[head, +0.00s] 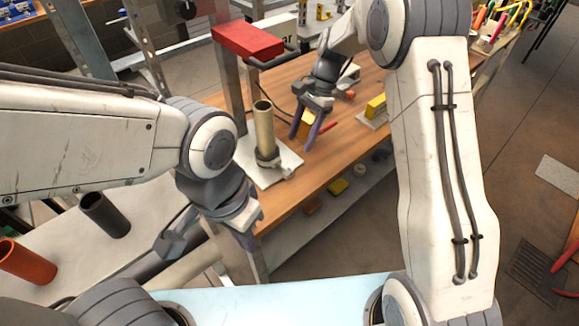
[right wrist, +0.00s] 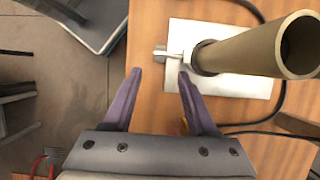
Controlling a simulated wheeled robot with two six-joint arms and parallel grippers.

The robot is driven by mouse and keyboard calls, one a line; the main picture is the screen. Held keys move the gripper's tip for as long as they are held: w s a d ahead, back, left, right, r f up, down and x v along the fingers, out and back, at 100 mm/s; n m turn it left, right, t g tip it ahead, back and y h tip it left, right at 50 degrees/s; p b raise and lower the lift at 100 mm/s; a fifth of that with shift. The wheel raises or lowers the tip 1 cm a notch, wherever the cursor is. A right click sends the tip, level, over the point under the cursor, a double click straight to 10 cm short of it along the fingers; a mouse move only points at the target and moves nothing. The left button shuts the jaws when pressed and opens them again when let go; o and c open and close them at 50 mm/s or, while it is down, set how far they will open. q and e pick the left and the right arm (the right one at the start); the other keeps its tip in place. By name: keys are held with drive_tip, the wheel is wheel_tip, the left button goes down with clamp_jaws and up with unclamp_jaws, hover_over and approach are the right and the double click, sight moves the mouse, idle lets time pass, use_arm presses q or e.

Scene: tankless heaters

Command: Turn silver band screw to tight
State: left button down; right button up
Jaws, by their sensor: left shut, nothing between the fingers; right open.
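A tan upright pipe (head: 264,130) stands on a white plate (head: 284,160) on the wooden bench. A silver band (head: 268,160) wraps the pipe near its foot. In the right wrist view the band's screw (right wrist: 161,54) sticks out to the left of the pipe (right wrist: 245,52). My right gripper (head: 306,130) is open and empty, to the right of the pipe in the head view. In the right wrist view its fingertips (right wrist: 160,73) lie to either side of the screw, just short of it in the picture; contact does not show. My left gripper (head: 252,238) is shut and empty, in front of the bench.
A red block (head: 247,41) tops a metal post behind the pipe. A yellow block (head: 376,106) is farther right on the bench. A dark tube (head: 104,215) and an orange tube (head: 26,262) are at the left. Dark cables run near the plate.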

sight(289, 170)
drive_tip(key=p+x, duration=0.1)
drive_tip(key=x, duration=0.9)
clamp_jaws()
